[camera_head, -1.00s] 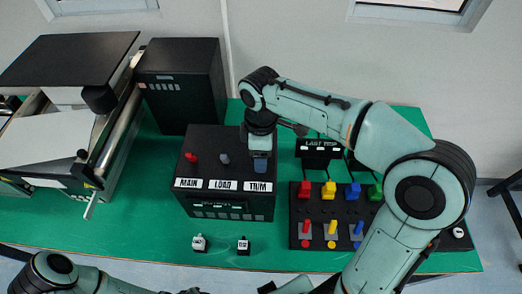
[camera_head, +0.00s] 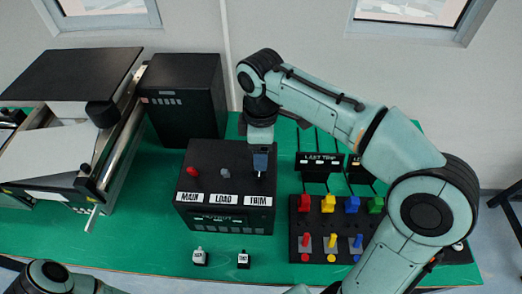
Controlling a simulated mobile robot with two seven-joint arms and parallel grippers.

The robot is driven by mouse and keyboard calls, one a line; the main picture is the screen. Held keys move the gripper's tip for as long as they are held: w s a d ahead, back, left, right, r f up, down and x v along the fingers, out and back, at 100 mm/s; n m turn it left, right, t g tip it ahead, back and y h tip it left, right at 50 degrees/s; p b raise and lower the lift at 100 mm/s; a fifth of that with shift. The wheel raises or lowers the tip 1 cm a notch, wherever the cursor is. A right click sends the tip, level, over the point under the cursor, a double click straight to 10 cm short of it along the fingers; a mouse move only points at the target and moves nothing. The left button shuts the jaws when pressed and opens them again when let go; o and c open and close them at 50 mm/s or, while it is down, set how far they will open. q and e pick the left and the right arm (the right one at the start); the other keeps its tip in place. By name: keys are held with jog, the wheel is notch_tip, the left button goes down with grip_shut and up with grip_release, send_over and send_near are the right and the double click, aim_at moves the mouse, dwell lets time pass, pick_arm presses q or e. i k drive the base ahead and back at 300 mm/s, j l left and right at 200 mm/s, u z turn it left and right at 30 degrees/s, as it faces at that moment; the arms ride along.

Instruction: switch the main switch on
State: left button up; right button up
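The main switch is a red knob (camera_head: 193,174) on top of the black control box, behind the label MAIN (camera_head: 187,197). Beside it is a grey knob (camera_head: 224,173) behind the label LOAD (camera_head: 223,199). My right gripper (camera_head: 260,168) points down over the right side of the box, behind the label TRIM (camera_head: 259,201). A thin dark piece shows under its tip. I cannot tell whether its fingers are open or shut. My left arm shows only in the bottom left corner, and its gripper is out of view.
A panel (camera_head: 291,250) with several coloured knobs stands right of the box, partly behind my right arm. Two small blocks (camera_head: 200,257) (camera_head: 243,259) stand in front. A conveyor (camera_head: 92,190) stands at the left and a black cabinet (camera_head: 190,95) behind. The green table (camera_head: 150,225) is clear at front left.

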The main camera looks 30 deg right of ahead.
aim_at(194, 172)
jog(key=k, duration=1)
